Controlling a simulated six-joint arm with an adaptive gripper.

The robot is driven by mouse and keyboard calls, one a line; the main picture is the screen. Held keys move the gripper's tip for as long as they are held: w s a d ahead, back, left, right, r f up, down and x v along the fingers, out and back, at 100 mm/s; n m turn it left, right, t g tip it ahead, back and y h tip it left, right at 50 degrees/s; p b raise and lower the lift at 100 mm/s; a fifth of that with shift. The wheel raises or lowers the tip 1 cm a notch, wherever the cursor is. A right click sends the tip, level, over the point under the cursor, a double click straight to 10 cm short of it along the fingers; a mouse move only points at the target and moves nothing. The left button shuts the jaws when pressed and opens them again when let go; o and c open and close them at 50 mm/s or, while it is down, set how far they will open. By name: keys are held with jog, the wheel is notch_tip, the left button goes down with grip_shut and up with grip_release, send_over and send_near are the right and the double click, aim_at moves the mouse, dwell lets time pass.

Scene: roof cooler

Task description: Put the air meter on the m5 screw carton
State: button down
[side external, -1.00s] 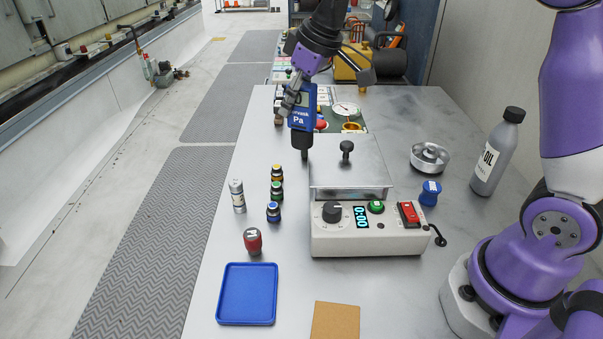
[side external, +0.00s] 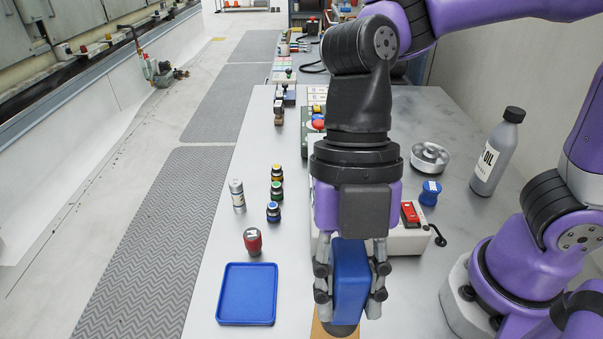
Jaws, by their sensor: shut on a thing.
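My gripper (side external: 350,290) is shut on the air meter (side external: 350,265), a blue box-like device with a dark lower end. Its fingers press on both sides, and it hangs upright at the front of the table. Its display is not visible from here. Below and behind it is a brown, cardboard-coloured surface (side external: 317,329), cut off by the lower picture edge and mostly covered. It may be the m5 screw carton; no label shows. I cannot tell whether the meter's lower end touches it.
A blue tray (side external: 247,321) lies just left, with a red-topped knob (side external: 253,241) behind it. Several small capped jars (side external: 277,190) and a silver can (side external: 237,195) stand farther back. The control box (side external: 408,240) is partly hidden behind my gripper. An oil bottle (side external: 497,155) stands right.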

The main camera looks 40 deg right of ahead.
aim_at(347, 243)
jog(key=shift+f, duration=2.25)
jog(key=c, duration=0.6)
grip_release()
jog(key=shift+f, duration=0.1)
jog(key=v, duration=0.7)
jog(key=shift+w+d+r+m, duration=0.2)
jog(key=shift+w+r+m, duration=0.05)
jog(key=shift+r+m, duration=0.15)
jog(key=w+d+m+t+h, duration=0.1)
jog(key=d+m+t, duration=0.2)
jog(key=d+m, duration=0.3)
jog(key=w+d+m+t+h, duration=0.1)
jog(key=w+d+m+t, duration=0.1)
jog(key=d+m, duration=0.4)
jog(key=w+d+m+t+h, duration=0.1)
jog(key=d+m+t, duration=0.3)
jog(key=m, duration=1)
jog(key=shift+w+d+f, duration=0.15)
jog(key=shift+w+d, duration=0.15)
jog(key=shift+d, duration=0.45)
jog(key=shift+w+d+f, duration=0.15)
jog(key=shift+w+d, duration=0.15)
jog(key=shift+d, duration=0.45)
